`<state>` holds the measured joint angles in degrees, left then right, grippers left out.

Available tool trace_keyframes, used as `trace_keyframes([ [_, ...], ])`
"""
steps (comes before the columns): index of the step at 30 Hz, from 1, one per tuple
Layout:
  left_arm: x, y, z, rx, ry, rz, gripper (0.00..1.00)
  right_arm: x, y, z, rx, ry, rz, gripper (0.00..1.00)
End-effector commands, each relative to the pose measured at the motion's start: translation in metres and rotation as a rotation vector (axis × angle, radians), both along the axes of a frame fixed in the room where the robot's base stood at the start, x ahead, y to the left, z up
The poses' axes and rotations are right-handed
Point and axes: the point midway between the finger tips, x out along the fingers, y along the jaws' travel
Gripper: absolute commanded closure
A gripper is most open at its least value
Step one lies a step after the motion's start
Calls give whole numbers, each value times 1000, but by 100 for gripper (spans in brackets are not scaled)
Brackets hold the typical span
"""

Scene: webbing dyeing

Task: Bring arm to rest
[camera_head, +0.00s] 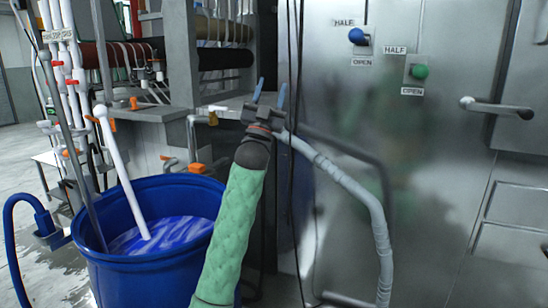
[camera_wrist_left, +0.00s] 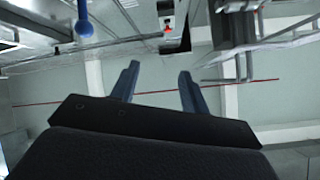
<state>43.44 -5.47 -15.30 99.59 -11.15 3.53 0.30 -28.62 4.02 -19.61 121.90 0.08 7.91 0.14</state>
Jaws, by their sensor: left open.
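My left arm, in a green quilted sleeve, rises from the bottom middle of the head view. My left gripper (camera_head: 270,93) points up in front of the grey metal cabinet, with its two blue fingers apart and nothing between them. The left wrist view shows the same gripper (camera_wrist_left: 158,84) open and empty, with wall and ceiling behind it. My right gripper is not in view.
A blue barrel (camera_head: 150,278) with blue liquid and a white rod (camera_head: 122,175) stands at left. The metal cabinet carries a blue knob (camera_head: 357,36), a green knob (camera_head: 419,71) and a handle (camera_head: 497,108). A grey bent pipe (camera_head: 350,185) runs beside my arm.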

Motion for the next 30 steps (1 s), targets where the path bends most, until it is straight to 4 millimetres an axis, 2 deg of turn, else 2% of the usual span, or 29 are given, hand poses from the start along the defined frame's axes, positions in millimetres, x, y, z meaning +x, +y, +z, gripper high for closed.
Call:
trace_keyframes([
  [1,-11,3,-19,-10,2,-16,55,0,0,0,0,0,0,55],
  [9,-64,16,-102,-68,33,-103,55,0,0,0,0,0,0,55],
  [30,-188,34,-326,-130,313,-185,55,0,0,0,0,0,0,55],
])
